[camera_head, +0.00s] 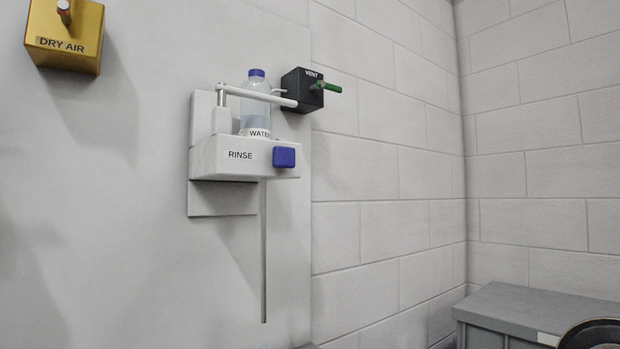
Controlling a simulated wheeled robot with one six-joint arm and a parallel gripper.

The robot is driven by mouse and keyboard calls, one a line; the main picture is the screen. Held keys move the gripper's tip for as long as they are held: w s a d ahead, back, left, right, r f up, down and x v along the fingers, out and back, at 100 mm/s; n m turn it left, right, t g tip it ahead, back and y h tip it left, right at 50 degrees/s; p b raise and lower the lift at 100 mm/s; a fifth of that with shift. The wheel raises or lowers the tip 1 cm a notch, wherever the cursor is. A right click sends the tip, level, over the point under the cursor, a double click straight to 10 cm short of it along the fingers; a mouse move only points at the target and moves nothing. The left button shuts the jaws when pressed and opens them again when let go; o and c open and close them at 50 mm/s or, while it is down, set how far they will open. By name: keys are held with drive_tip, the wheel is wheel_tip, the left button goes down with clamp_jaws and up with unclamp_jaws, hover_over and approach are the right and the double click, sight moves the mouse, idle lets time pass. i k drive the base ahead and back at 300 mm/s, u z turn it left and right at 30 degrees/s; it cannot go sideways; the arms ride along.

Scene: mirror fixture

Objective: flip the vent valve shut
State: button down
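The vent valve is a small black box (302,91) labelled VENT, mounted high near the right edge of the pale panel. Its green lever handle (327,86) points out to the right, roughly level. From this view I cannot tell whether that position is open or shut. A thin white tube reaches the box's left side. My gripper is not in view.
A white RINSE unit (216,160) with a blue button (284,157), a WATER bottle (256,105) and a white bar (255,95) sits just left of the valve. A yellow DRY AIR box (62,35) is upper left. A grey chest (535,308) stands lower right.

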sight(319, 84)
drive_tip(key=k, duration=0.65)
drive_tip(key=z, duration=0.35)
drive_tip(key=i, duration=1.6)
drive_tip(key=u, duration=0.35)
